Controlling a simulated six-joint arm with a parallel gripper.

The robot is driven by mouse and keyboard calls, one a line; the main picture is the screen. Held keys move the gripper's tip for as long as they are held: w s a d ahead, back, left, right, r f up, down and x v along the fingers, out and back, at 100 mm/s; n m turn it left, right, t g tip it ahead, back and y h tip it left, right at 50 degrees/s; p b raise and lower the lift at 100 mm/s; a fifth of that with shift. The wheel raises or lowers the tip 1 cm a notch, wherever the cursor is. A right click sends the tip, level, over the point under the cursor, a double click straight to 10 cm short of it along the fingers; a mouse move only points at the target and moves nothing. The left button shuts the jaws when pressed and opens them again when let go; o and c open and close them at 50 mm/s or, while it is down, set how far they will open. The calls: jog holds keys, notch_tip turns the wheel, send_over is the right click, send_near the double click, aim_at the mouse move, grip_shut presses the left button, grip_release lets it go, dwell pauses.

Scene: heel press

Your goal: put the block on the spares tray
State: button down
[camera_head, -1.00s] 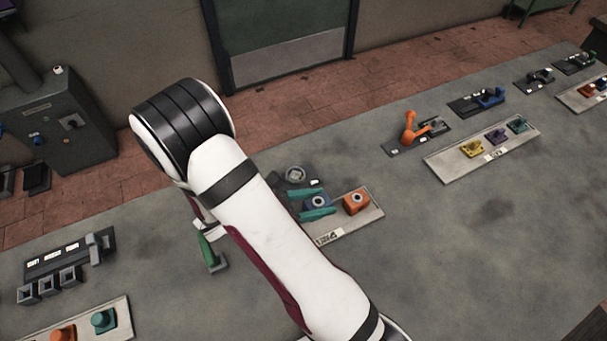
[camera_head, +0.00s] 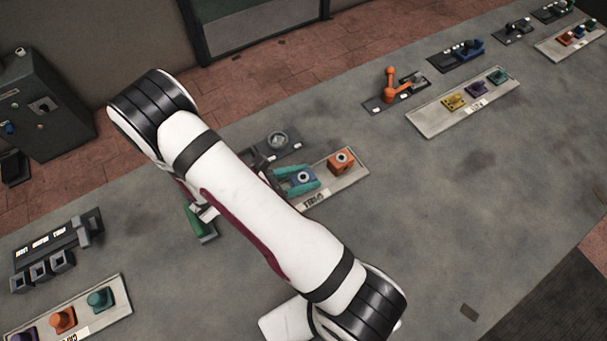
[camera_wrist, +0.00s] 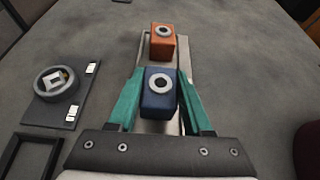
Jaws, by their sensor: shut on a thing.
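My gripper (camera_wrist: 160,108) is shut on a blue block (camera_wrist: 158,92) with a ring on its top, one teal finger on each side. The head view also shows the blue block (camera_head: 303,177) between the teal fingers. The block is over the near part of a pale, narrow labelled tray (camera_head: 353,178), in line with an orange block (camera_head: 341,163) that stands on the tray's far part. In the wrist view the orange block (camera_wrist: 162,43) is just beyond the blue one. I cannot tell whether the blue block touches the tray. My arm hides part of the bench.
A dark plate with a round grey fixture (camera_head: 279,142) lies close beside the tray. A green item (camera_head: 200,222) is left of my arm. Another tray with coloured pieces (camera_head: 430,122) and an orange lever device (camera_head: 391,85) stand to the right. The bench between is clear.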

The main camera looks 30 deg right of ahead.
jog(key=shift+f, duration=0.15)
jog(key=shift+c, duration=1.2)
grip_release()
jog(key=v, duration=1.5)
jog(key=shift+a+r, duration=0.2)
jog(key=shift+a, duration=0.15)
